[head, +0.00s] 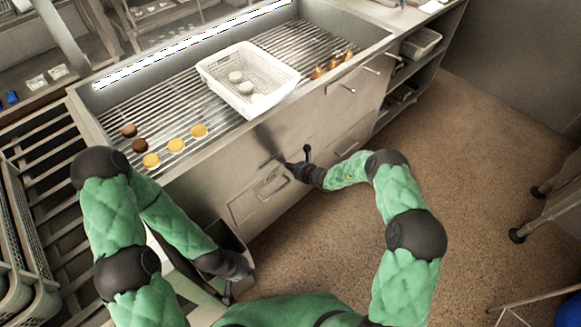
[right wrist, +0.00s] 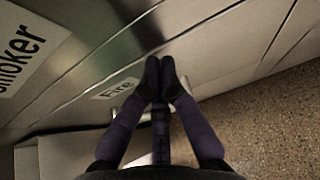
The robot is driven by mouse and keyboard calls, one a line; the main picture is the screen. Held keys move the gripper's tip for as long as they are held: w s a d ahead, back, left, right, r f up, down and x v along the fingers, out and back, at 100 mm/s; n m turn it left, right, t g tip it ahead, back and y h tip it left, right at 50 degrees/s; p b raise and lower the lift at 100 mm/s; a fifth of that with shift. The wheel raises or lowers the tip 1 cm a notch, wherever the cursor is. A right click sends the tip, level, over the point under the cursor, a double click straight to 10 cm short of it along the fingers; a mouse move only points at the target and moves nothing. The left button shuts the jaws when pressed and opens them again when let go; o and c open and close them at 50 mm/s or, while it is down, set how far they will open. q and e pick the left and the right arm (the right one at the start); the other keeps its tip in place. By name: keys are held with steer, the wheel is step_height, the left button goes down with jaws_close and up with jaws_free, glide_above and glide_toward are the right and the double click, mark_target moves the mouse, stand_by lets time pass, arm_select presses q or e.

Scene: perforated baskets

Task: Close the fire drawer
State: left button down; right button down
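The fire drawer (right wrist: 119,88) carries a "Fire" label in the right wrist view, with a light bar handle below it. In the head view, a drawer front (head: 262,192) with a bar handle sits low on the metal counter and looks close to flush; any small gap is hard to tell. My right gripper (right wrist: 160,68) has its fingertips together, empty, in front of the panel beside the label. In the head view the right gripper (head: 294,165) is at the drawer's upper right; contact is unclear. My left gripper (head: 230,290) hangs low at left, its fingers unclear.
A grill counter (head: 220,143) holds a white perforated basket (head: 284,70), patties and buns. A "smoker" label (right wrist: 28,48) shows on the panel. A dark open compartment (head: 232,240) lies beside my left forearm.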

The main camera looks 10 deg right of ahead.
steer(key=shift+r, duration=0.25)
steer(key=v, duration=1.1)
steer(key=shift+s+d, duration=0.3)
steer(key=shift+s, duration=0.05)
